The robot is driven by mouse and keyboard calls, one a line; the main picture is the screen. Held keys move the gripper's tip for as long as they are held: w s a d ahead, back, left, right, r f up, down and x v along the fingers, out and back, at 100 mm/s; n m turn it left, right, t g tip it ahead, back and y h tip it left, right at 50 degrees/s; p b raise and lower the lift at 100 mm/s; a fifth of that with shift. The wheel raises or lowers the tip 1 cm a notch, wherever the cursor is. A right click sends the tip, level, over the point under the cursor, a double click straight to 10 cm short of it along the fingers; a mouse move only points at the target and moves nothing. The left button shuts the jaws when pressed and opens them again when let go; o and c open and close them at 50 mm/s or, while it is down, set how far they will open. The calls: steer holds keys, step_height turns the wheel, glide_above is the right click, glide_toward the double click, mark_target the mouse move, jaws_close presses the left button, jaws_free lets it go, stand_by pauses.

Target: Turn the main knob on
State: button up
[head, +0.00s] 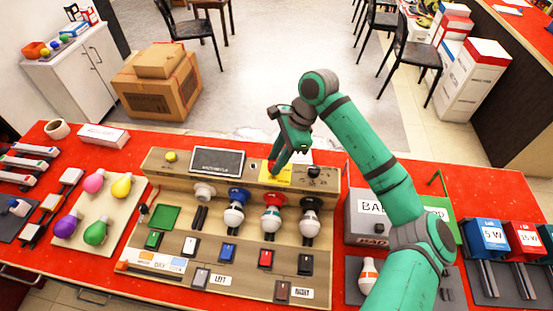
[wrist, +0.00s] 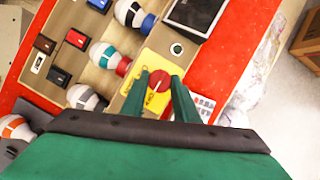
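The main knob (wrist: 159,81) is a round red knob with a pale mark, on a yellow plate (wrist: 137,103). I cannot tell whether the fingers touch the knob.
The brown panel (head: 142,252) carries several bulbs, switches and the black screen (head: 217,160) close to my gripper. A grey box (head: 368,228) stands to the right, near my arm. Coloured bulbs on a board (head: 111,208) are at the left of the red table.

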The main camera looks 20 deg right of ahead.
steer(key=shift+m, duration=0.4)
steer(key=m+t, duration=0.1)
steer(key=m, duration=0.2)
steer(key=shift+s+m+t+h, duration=0.2)
steer(key=shift+m+t+h, duration=0.1)
steer(key=shift+m+t, duration=0.1)
steer(key=m+t+h, duration=0.1)
steer(key=m, duration=0.3)
steer(key=shift+s, duration=0.15)
steer(key=m, duration=0.2)
steer(key=m+t+h, duration=0.1)
steer(key=m, duration=0.2)
steer(key=shift+a, duration=0.2)
steer(key=m+h, duration=0.1)
steer(key=m, duration=0.1)
steer(key=m+h, duration=0.1)
steer(key=m, duration=0.1)
steer(key=shift+a+t, duration=0.15)
steer(key=shift+t, duration=0.15)
steer(key=shift+m, duration=0.3)
steer(key=o, duration=1.1)
steer(key=shift+c, duration=0.2)
steer(key=v, duration=1.1)
